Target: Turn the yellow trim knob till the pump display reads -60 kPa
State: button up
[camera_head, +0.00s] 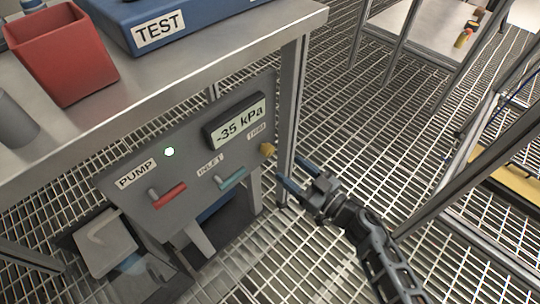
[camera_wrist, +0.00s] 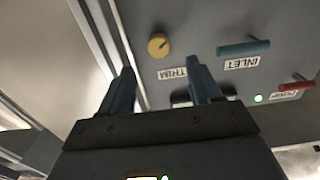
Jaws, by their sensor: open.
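The yellow trim knob (camera_head: 267,149) sits near the right edge of the grey pump panel (camera_head: 200,140), by the TRIM label. In the wrist view the knob (camera_wrist: 158,46) lies beyond the fingertips, with a dark pointer mark on its face. The pump display (camera_head: 238,124) reads -35 kPa in the head view. My gripper (camera_head: 295,175) is open and empty, to the right of and below the knob, apart from it. In the wrist view my gripper (camera_wrist: 163,80) has its two blue fingers spread, with the knob ahead between their lines.
The panel has a red pump handle (camera_head: 169,196), a teal inlet handle (camera_head: 231,179) and a lit green lamp (camera_head: 169,152). A table leg (camera_head: 290,110) stands just right of the panel. A red bin (camera_head: 62,55) and blue TEST case (camera_head: 180,22) are above. Grated floor (camera_head: 370,120) is open rightward.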

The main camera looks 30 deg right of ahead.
aim_at(270, 153)
jog(key=b+x, duration=0.2)
jog(key=x, duration=0.6)
jog(key=shift+w+d+f+b, duration=0.1)
jog(key=shift+w+f+b, duration=0.05)
jog(key=shift+b, duration=0.2)
jog(key=c, duration=1)
